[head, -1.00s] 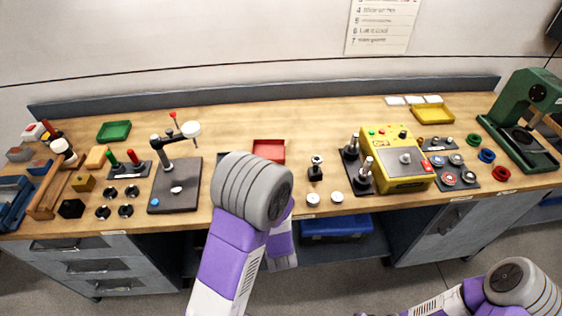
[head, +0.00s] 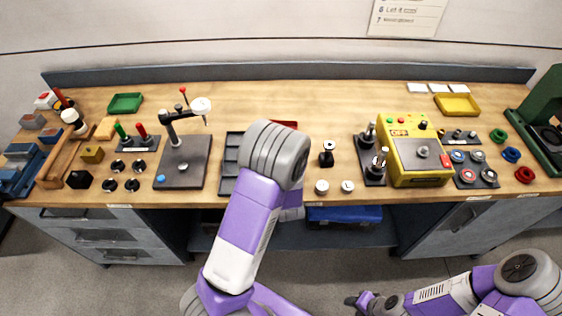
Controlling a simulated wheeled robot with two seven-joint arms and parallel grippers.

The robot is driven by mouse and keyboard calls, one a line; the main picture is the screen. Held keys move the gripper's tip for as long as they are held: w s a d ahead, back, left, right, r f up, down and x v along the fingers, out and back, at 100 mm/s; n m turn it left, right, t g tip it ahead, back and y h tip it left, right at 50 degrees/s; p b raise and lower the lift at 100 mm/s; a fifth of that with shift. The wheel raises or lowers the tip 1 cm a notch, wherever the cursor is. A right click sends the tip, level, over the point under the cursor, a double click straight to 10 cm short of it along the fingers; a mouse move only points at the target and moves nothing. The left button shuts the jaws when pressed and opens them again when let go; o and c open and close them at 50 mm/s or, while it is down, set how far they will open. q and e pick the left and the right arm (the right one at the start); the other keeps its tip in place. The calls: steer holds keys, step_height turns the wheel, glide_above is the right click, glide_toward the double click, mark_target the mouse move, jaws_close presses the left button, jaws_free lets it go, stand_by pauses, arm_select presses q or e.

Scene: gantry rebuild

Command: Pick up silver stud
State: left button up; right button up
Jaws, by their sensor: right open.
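Two upright silver posts, one of them (head: 380,160), stand on a dark base plate beside the yellow box. Small silver-topped pieces (head: 457,135) sit on a dark plate right of that box. A small silver piece (head: 183,168) lies on the grey stand's base. I cannot tell which of these is the silver stud. My right gripper (head: 358,301) is at the bottom edge, small and dark, open, below the bench front and far from these pieces. My left arm rises across the middle; its gripper is hidden behind its own links.
The yellow box (head: 418,155) stands on the wooden bench (head: 320,100). A green tray (head: 125,103) is at left, a yellow tray (head: 457,104) at right. A dark compartment tray (head: 231,160) is partly covered by my left arm. The back middle of the bench is clear.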

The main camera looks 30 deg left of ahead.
arm_select(q)
steer(key=shift+c, duration=0.2)
jaws_close()
stand_by(0.3)
